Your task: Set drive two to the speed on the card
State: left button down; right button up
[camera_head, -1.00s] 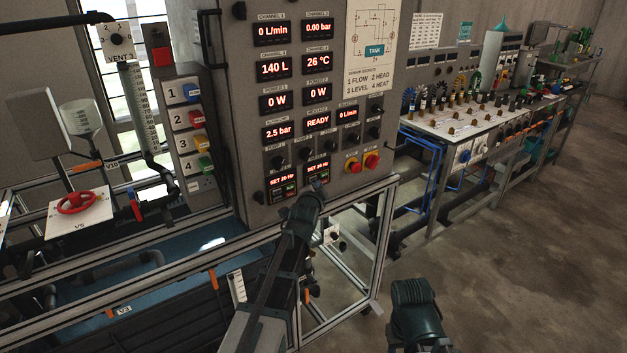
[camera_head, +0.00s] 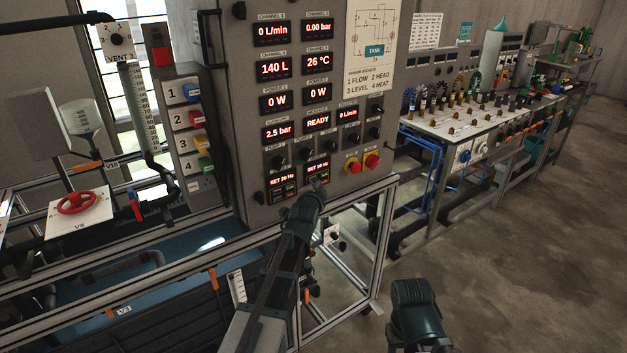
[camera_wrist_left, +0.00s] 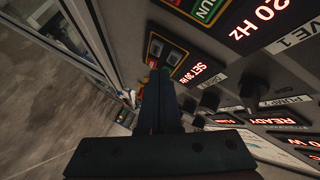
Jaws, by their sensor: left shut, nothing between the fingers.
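The drive two panel (camera_head: 317,169) sits low on the grey control cabinet, right of the drive one panel (camera_head: 281,182). In the left wrist view the drive two display (camera_wrist_left: 203,73) appears to read SET 30 Hz, with small dark keys (camera_wrist_left: 173,57) beside it. The drive one display (camera_wrist_left: 264,20) shows 20 Hz there. My left gripper (camera_head: 318,184) is shut and empty, its tips at the drive two keys; it also shows in the wrist view (camera_wrist_left: 161,76). I cannot tell whether it touches a key. I cannot make out the speed card.

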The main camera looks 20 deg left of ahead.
pick_arm(q)
jog(key=shift+w+a, duration=0.1)
jog(key=shift+w+a, duration=0.2)
jog(key=shift+a, duration=0.05)
jog(key=shift+w+a, duration=0.2)
jog(key=shift+a, duration=0.1)
dwell(0.8)
jog(key=shift+s+d, duration=0.1)
dwell(0.7)
jog(key=shift+s+d, duration=0.4)
jog(key=shift+d, duration=0.1)
jog(key=shift+s+d, duration=0.8)
jog(key=shift+d, duration=0.2)
jog(key=shift+s+d, duration=0.75)
jog(key=shift+d, duration=0.25)
dwell(1.3)
